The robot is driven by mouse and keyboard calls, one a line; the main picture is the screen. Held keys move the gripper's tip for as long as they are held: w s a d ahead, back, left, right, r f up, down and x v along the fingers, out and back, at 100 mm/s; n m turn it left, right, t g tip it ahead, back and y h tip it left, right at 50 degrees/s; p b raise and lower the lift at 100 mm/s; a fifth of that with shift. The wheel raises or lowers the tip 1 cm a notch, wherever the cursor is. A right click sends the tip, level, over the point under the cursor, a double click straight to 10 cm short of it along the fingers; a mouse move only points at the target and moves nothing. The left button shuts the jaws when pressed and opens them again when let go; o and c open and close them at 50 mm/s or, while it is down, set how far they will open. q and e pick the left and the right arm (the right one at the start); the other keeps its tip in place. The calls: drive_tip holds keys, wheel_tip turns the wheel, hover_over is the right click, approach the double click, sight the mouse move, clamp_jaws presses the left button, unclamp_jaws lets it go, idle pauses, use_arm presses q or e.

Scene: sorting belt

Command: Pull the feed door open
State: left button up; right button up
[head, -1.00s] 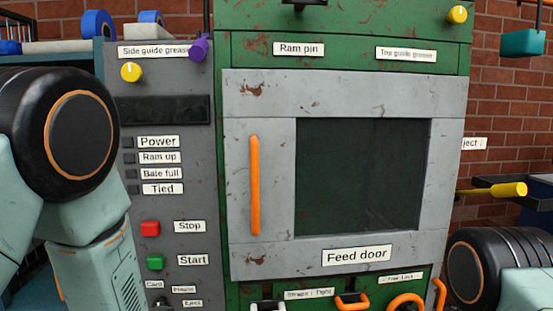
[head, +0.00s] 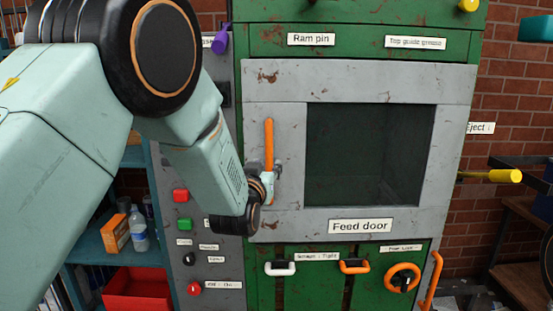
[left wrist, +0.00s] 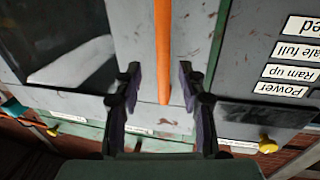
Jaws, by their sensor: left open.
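The feed door (head: 371,84) is a worn grey panel with a dark window (head: 365,150) and a label, and it looks closed in the green machine front. Its vertical orange handle (head: 269,143) is on the door's left side. My left gripper (head: 269,184) is at the handle's lower part, which it partly hides in the head view. In the left wrist view the gripper (left wrist: 160,78) is open, and the orange handle (left wrist: 163,45) shows between its two dark fingers with a gap on each side. My right gripper is out of view.
A grey control panel with a red button (head: 181,195) and a green button (head: 184,224) is left of the door. Below the door are a white handle (head: 280,269), an orange handle (head: 355,266) and an orange ring knob (head: 403,278). A yellow-ended lever (head: 503,176) sticks out at right.

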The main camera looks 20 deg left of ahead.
sight(269, 160)
use_arm(q)
drive_tip(key=w, duration=0.2)
drive_tip(key=w+p, duration=0.1)
drive_tip(key=w, duration=0.2)
drive_tip(key=shift+w+a, duration=0.3)
drive_tip(key=shift+w, duration=0.35)
drive_tip(key=shift+w+a, duration=0.15)
drive_tip(key=shift+a+f, duration=0.15)
drive_tip(key=shift+a, duration=0.1)
drive_tip(key=shift+d, duration=0.1)
drive_tip(key=shift+c, duration=0.7)
drive_tip(key=shift+d+r, duration=0.2)
drive_tip(key=shift+d, duration=0.1)
drive_tip(key=c, duration=0.3)
drive_tip(key=shift+a+f, duration=0.1)
drive_tip(key=shift+a, duration=0.2)
clamp_jaws()
drive_tip(key=shift+d, duration=0.15)
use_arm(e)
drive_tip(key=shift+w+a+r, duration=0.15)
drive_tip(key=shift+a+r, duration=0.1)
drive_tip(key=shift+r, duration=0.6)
